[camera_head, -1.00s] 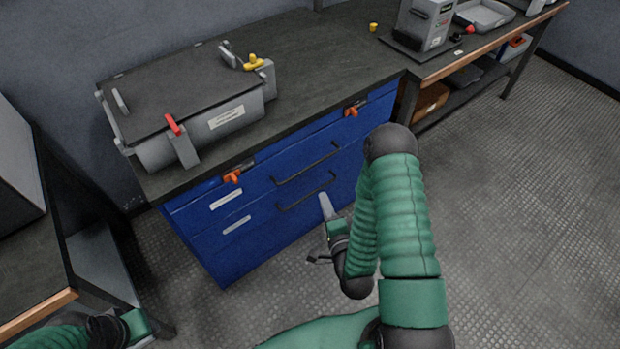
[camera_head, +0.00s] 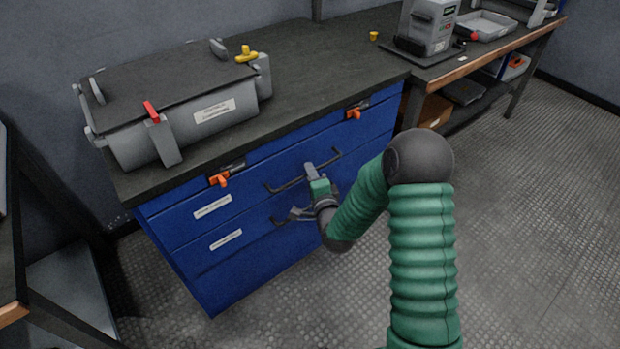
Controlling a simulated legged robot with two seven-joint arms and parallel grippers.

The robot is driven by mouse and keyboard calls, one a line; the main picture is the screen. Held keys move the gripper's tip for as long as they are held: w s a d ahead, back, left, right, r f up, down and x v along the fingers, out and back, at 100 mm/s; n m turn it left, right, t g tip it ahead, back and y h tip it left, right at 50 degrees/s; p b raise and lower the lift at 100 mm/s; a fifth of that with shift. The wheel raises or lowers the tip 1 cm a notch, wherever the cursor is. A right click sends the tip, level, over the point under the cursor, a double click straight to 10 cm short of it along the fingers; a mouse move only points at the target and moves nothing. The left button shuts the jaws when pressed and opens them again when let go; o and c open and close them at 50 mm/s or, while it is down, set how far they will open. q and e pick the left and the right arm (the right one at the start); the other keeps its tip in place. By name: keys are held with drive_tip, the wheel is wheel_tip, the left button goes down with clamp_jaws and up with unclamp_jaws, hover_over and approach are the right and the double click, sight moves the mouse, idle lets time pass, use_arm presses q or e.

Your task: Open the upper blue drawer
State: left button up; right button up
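The upper blue drawer (camera_head: 250,187) is flush with the blue cabinet under the dark worktop and looks closed. Its black bar handle (camera_head: 327,161) runs across the front, with the middle part hidden by my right gripper. My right gripper (camera_head: 298,192) is at this handle, its two fingers spread apart, one over the upper handle and one lower down. I cannot tell whether it touches the bar. The lower blue drawer (camera_head: 245,251) is also closed, and its handle is mostly hidden behind my gripper. My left gripper is not in view.
Orange latches (camera_head: 220,180) (camera_head: 355,113) sit above the drawer. A grey case (camera_head: 170,105) with red and yellow levers stands on the worktop (camera_head: 310,60). Another bench with a grey device (camera_head: 428,28) is at right. The floor before the drawers is open.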

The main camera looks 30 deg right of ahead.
drive_tip(key=shift+w+d, duration=0.1)
drive_tip(key=shift+w, duration=0.3)
clamp_jaws()
drive_tip(key=shift+s+f, duration=0.1)
drive_tip(key=shift+f, duration=0.1)
idle(1.0)
